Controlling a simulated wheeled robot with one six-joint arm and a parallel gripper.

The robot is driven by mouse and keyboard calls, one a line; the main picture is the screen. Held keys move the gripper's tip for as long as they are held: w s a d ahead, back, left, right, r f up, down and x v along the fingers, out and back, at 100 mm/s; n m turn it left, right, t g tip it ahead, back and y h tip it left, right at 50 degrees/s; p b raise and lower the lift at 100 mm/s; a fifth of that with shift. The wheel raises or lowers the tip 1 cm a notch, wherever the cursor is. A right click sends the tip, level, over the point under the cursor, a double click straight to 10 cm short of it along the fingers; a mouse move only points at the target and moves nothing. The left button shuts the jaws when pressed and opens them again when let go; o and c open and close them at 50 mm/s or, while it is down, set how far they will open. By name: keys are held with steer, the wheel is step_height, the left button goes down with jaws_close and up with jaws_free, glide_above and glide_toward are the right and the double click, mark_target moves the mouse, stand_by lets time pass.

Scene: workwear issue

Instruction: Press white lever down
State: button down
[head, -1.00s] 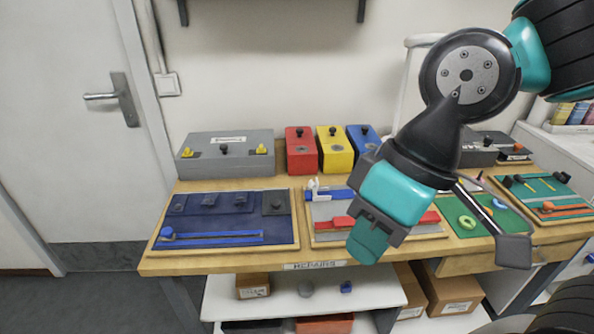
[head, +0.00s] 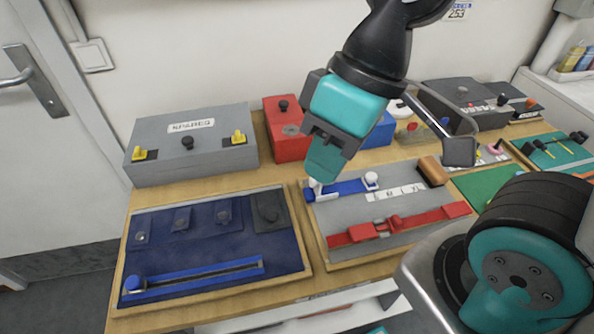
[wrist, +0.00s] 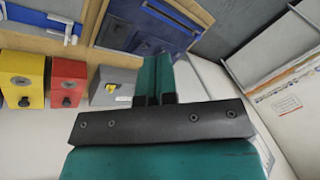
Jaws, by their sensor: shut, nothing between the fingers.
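The white lever (head: 316,188) stands at the left end of a blue strip (head: 345,187) on the grey board (head: 410,209). My gripper (head: 321,172) is shut and empty, pointing down. Its teal fingertips are just above the lever in the head view and cover part of it; I cannot tell whether they touch. A round white knob (head: 371,178) sits further right on the same strip. In the wrist view my shut fingers (wrist: 160,65) show in the middle, and a small white piece on a blue strip (wrist: 42,18) shows at upper left.
A navy board (head: 210,245) with a blue slider lies to the left. A grey box (head: 192,160) with yellow latches and a red box (head: 285,140) stand behind. A red buckle strap (head: 390,226) crosses the front of the grey board. A green board (head: 490,185) lies to the right.

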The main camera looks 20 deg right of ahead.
mark_target(315, 186)
steer(key=w+a+f+m+h+b, duration=0.1)
steer(key=w+f+m+h, duration=0.3)
steer(key=w+f, duration=0.2)
steer(key=w+a+f+m+h+b, duration=0.1)
steer(key=w+f+m+h, duration=0.3)
steer(key=w, duration=0.7)
step_height(315, 186, down, 2)
steer(key=shift+w+a+f+m+g, duration=0.1)
steer(key=shift+w+a+m+g, duration=0.25)
steer(key=shift+m, duration=0.35)
steer(key=shift+s, duration=0.1)
steer(key=x, duration=0.9)
steer(key=shift+s+d, duration=0.1)
steer(key=shift+d, duration=0.15)
steer(key=shift+s+d+f+p, duration=0.15)
steer(key=shift+d+p, duration=0.15)
steer(key=shift+d, duration=0.35)
steer(key=shift+s+d+f+p, duration=0.15)
steer(key=shift+d+p, duration=0.1)
steer(key=shift+d, duration=0.4)
steer(key=shift+s+d+f+p, duration=0.15)
steer(key=shift+d+p, duration=0.15)
steer(key=shift+d, duration=0.4)
steer(key=shift+w, duration=0.1)
